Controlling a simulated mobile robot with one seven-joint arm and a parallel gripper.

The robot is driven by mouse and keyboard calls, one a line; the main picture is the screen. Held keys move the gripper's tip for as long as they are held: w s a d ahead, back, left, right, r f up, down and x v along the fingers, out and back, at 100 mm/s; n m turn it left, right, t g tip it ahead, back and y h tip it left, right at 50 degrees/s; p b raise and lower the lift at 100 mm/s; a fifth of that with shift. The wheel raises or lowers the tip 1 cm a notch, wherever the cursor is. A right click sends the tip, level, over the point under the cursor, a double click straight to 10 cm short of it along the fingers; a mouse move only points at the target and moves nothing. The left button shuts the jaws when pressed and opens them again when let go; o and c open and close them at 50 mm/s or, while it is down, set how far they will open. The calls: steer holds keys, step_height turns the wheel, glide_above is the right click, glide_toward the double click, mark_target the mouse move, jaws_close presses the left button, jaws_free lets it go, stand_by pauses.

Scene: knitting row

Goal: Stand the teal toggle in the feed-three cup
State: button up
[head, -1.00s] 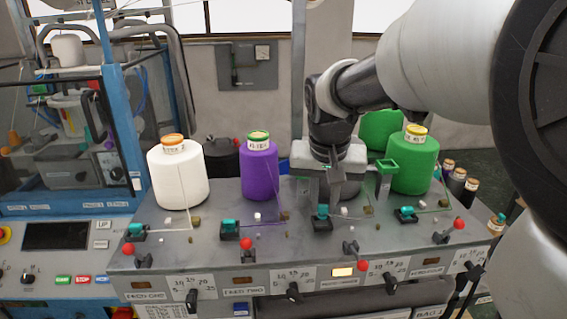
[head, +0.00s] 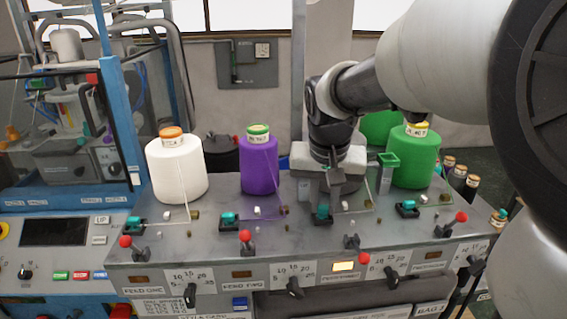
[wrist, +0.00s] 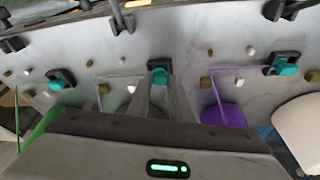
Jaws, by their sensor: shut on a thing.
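The teal toggle (head: 322,211) is at the black feed-three cup (head: 323,221), third from the left on the grey panel. My gripper (head: 324,202) is directly above and behind it, pointing down, and is shut on the toggle. In the wrist view the toggle (wrist: 159,71) shows at the fingertips, against its dark cup (wrist: 160,64). The gripper body hides the back of the cup. I cannot tell how deep the toggle sits or whether it is exactly upright.
Teal toggles at the neighbouring feeds (head: 229,218) (head: 407,207) stand either side. White (head: 177,172), purple (head: 259,166) and green (head: 413,160) yarn cones stand behind. Red-knobbed levers (head: 246,238) line the front. A yellow lamp (head: 343,266) is lit. Thin yarns cross the panel.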

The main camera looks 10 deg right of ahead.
steer(key=shift+f, duration=0.1)
steer(key=o, duration=0.9)
steer(key=v, duration=1.7)
steer(key=shift+s+p, duration=0.1)
steer(key=shift+p, duration=0.25)
steer(key=s+f+n, duration=0.1)
steer(key=s+f, duration=0.3)
steer(key=s+d+f+n+t, duration=0.1)
steer(key=s+f, duration=0.4)
steer(key=s+f+n+t, duration=0.1)
steer(key=s+f, duration=0.3)
steer(key=shift+s+d+f+y, duration=0.2)
steer(key=shift+s+y, duration=0.1)
steer(key=shift+y, duration=0.1)
